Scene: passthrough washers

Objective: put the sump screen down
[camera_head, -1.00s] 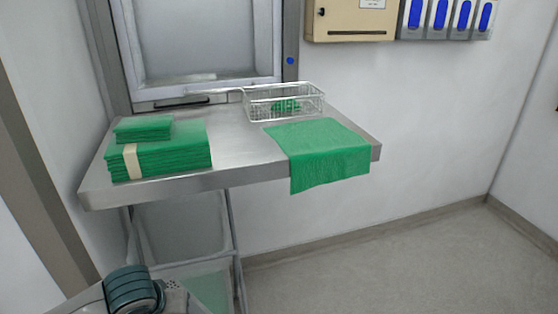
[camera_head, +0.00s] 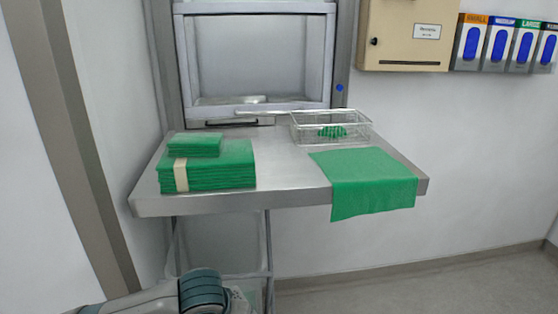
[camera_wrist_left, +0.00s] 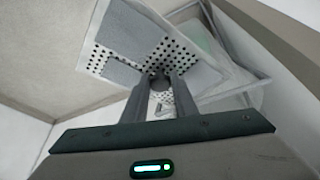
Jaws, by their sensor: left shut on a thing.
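The sump screen (camera_wrist_left: 118,68) is a light grey perforated plate with dark round holes and plain grey patches, seen in the left wrist view. My left gripper (camera_wrist_left: 160,84) is shut on it, with the screen tilted beyond the fingers. The fingers hide part of it. In the head view my left arm enters at the bottom left, below and in front of the steel shelf (camera_head: 290,190). The gripper itself is not clear there. My right gripper is not in view.
On the shelf are stacked green cloths (camera_head: 215,168) at left, a wire basket (camera_head: 335,140) with something green inside at back right, and a green cloth (camera_head: 365,185) hanging over the front edge. Bare steel lies between. A framed hatch (camera_head: 262,65) stands behind.

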